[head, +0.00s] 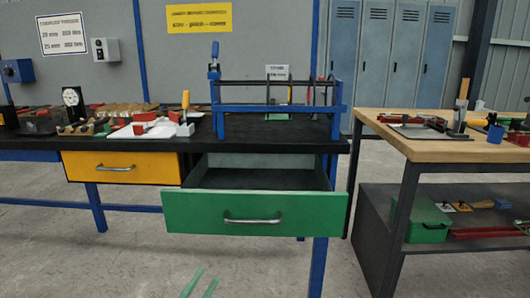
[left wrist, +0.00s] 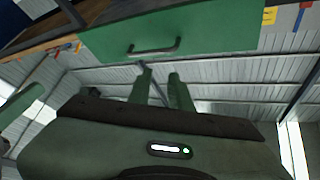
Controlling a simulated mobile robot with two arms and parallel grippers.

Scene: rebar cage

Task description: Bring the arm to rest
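My left gripper (head: 203,281) shows only as two green fingertips at the bottom of the head view, in front of and below the open green drawer (head: 205,214). In the left wrist view the gripper (left wrist: 160,76) has its two fingers apart with nothing between them. The green drawer front (left wrist: 215,28) with its dark handle (left wrist: 155,46) is beyond the fingertips, apart from them.
The drawer sticks out from the dark workbench (head: 270,136), which carries a blue rebar frame (head: 278,108). A yellow drawer (head: 121,167) beside it is shut. A wooden-topped table (head: 450,149) stands at the right. Bare floor (head: 95,265) lies in front.

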